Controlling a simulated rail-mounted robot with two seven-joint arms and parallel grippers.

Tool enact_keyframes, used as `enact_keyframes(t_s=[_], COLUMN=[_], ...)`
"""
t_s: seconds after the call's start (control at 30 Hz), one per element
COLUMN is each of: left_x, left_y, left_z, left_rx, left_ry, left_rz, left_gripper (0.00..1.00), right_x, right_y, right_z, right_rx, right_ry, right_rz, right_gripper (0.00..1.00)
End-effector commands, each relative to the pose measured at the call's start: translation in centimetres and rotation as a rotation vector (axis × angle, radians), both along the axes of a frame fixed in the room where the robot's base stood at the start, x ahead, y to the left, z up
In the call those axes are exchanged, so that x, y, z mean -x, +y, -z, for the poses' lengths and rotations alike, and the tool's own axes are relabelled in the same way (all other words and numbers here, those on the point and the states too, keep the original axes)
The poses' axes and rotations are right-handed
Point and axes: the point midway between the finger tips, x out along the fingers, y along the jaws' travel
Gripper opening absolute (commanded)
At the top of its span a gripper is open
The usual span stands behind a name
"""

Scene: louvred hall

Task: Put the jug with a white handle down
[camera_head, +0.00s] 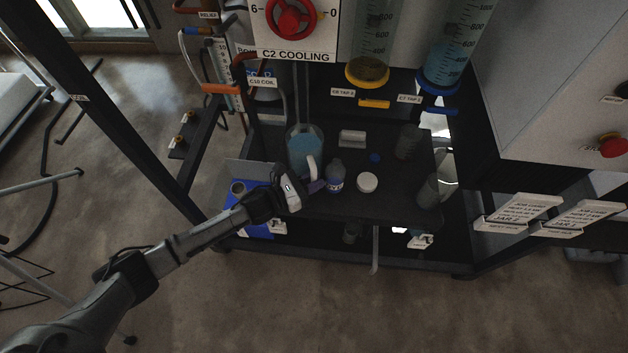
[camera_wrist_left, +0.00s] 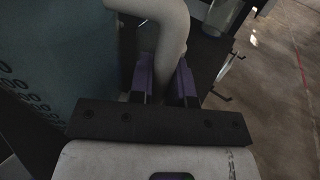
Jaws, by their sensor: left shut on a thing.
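The jug with a white handle (camera_head: 301,148) is clear-walled with blue content and appears roughly upright over the left part of the dark shelf (camera_head: 391,202). I cannot tell whether its base touches the shelf. My left gripper (camera_head: 318,186) reaches in from the lower left and is shut on the white handle. In the left wrist view the handle (camera_wrist_left: 171,35) passes between the purple fingers of the left gripper (camera_wrist_left: 164,80), and the jug's blue-grey wall with dark markings (camera_wrist_left: 60,60) fills the left side. My right gripper is not in view.
A blue rack (camera_head: 240,208) is left. Tall cylinders (camera_head: 447,50) hang behind.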

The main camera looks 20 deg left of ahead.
Motion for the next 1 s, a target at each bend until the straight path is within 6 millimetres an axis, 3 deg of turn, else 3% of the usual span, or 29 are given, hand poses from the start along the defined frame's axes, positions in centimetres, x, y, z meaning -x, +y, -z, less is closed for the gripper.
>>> enact_keyframes(t_s=[0.23, 0.27, 0.5, 0.83, 1.0], left_x=[-0.1, 0.0, 0.0, 0.0, 1.8], left_y=[0.0, 0.0, 0.0, 0.0, 1.6], left_z=[0.1, 0.3, 0.3, -0.3, -0.1], left_rx=[0.000, -0.001, -0.001, -0.001, -0.003], left_ry=[-0.008, -0.001, 0.000, 0.001, 0.002], left_rz=[0.001, 0.000, -0.001, -0.001, -0.002], left_gripper=[0.00, 0.20, 0.43, 0.43, 0.43], right_x=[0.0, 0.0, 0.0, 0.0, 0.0], right_y=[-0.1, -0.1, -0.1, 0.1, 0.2], right_z=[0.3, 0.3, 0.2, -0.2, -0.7], right_rx=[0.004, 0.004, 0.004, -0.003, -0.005], right_ry=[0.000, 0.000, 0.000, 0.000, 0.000], right_rz=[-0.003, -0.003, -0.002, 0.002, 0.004], right_gripper=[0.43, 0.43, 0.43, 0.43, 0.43])
